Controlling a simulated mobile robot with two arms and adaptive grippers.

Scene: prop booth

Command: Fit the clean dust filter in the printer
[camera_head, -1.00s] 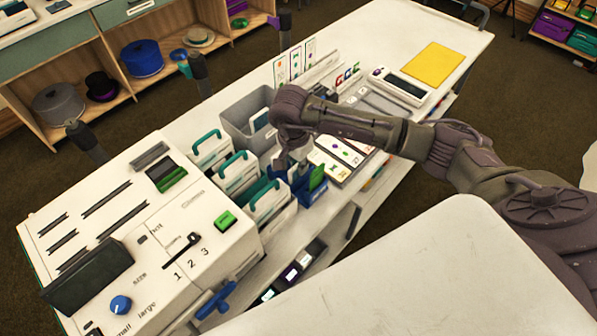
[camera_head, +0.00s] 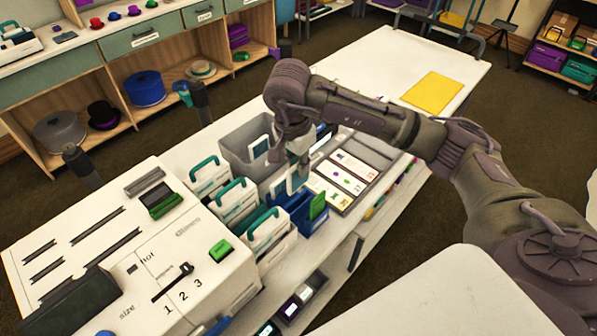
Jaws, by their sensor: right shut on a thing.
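The printer (camera_head: 130,255) is the large white machine at the left, with slots on top, a slider marked 1 2 3 and a green button. My right gripper (camera_head: 297,172) is shut on a small pale-framed panel, seemingly the clean dust filter (camera_head: 294,184). It holds the panel just above a blue holder (camera_head: 298,213) with a green card (camera_head: 318,206) on it. The arm and fingers partly hide the panel. A similar framed panel (camera_head: 262,147) stands in the grey bin (camera_head: 235,150). My left gripper is out of view.
Several white cases with teal handles (camera_head: 236,203) stand between the printer and the blue holder. A tray of cards (camera_head: 345,180) lies to the right. A yellow sheet (camera_head: 433,91) lies on the table's far end. A white surface (camera_head: 450,295) fills the front.

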